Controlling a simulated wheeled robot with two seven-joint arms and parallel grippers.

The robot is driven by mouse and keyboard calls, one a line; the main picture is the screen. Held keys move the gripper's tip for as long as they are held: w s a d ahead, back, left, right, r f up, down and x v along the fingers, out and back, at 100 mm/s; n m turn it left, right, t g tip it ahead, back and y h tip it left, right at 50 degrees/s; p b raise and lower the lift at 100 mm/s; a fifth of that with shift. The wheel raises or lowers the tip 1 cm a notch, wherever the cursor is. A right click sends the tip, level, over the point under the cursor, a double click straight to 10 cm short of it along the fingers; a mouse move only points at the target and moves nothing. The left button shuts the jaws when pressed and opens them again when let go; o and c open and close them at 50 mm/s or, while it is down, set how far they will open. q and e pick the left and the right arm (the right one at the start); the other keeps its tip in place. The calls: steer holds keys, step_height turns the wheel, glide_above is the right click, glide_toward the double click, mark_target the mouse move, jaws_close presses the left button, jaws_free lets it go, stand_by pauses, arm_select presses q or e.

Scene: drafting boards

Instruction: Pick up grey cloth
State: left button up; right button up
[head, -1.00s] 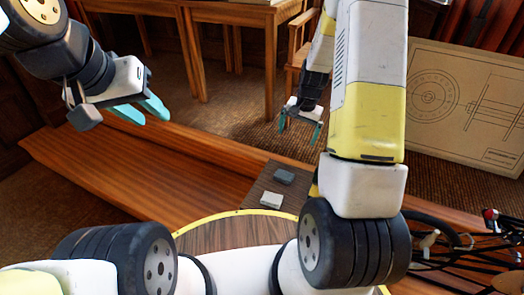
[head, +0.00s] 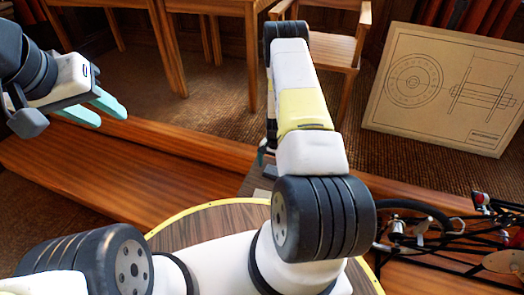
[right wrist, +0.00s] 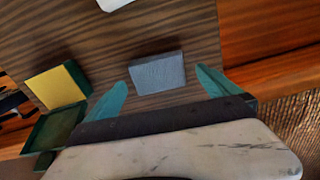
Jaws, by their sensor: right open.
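The grey cloth (right wrist: 158,73) looks like a folded blue-grey block lying flat on a dark wood-grain surface (right wrist: 185,30). In the right wrist view it sits between the teal fingertips of my right gripper (right wrist: 161,80), which is open, with a gap on each side. In the head view the cloth (head: 270,172) is mostly hidden by my right arm, and only one fingertip of my right gripper (head: 262,155) shows. My left gripper (head: 98,107) has its fingers apart, holds nothing visible, and is high at the left.
A yellow-and-green sponge (right wrist: 58,85) and a green tray (right wrist: 45,132) are left of the cloth in the right wrist view. A white item (right wrist: 115,4) is at its top edge. A wooden step (head: 95,165), a chair (head: 335,45) and a drawing board (head: 440,85) stand around.

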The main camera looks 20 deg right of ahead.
steer(key=shift+f, duration=0.9)
steer(key=shift+c, duration=0.4)
steer(key=shift+s, duration=0.1)
steer(key=c, duration=1.3)
steer(key=shift+r, duration=0.1)
steer(key=shift+r, duration=0.55)
step_height(320, 180, up, 2)
steer(key=shift+r, duration=0.1)
steer(key=s+a, duration=0.1)
steer(key=s, duration=0.4)
steer(key=s+a+r, duration=0.1)
steer(key=s, duration=0.4)
steer(key=s+a, duration=0.2)
steer(key=s, duration=0.3)
steer(key=shift+s+r, duration=0.25)
steer(key=shift+r, duration=0.05)
